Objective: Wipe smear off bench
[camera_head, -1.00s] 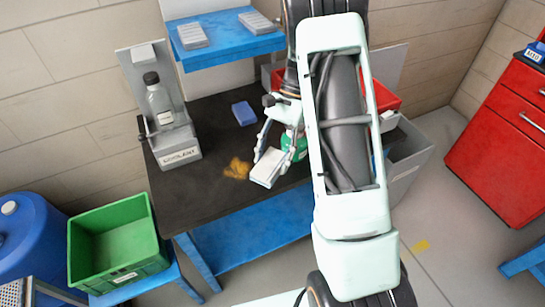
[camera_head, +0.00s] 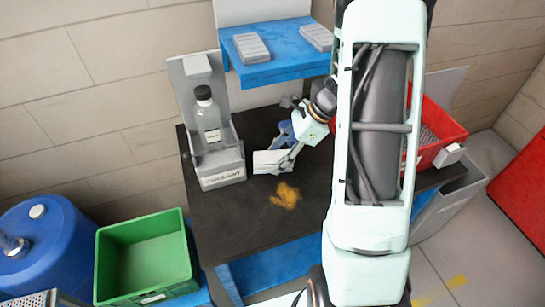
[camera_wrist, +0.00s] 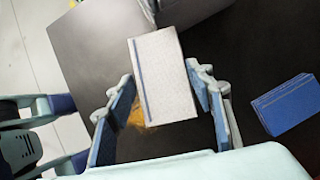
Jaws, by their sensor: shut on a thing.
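An orange-brown smear (camera_head: 285,195) lies on the dark bench top (camera_head: 232,222). My gripper (camera_head: 285,158) is shut on a white and grey wiping block (camera_head: 268,162). The block is behind and slightly left of the smear in the head view, close to the coolant stand; I cannot tell whether it touches the bench. In the wrist view the block (camera_wrist: 163,75) sits between my blue-padded fingers (camera_wrist: 160,112). The smear (camera_wrist: 137,117) shows there partly hidden behind the left finger and the block.
A coolant stand (camera_head: 222,178) with a bottle (camera_head: 207,115) is at left. A blue shelf (camera_head: 275,68) overhangs the back. A red bin (camera_head: 440,122) is right. A green crate (camera_head: 143,257) stands off the bench.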

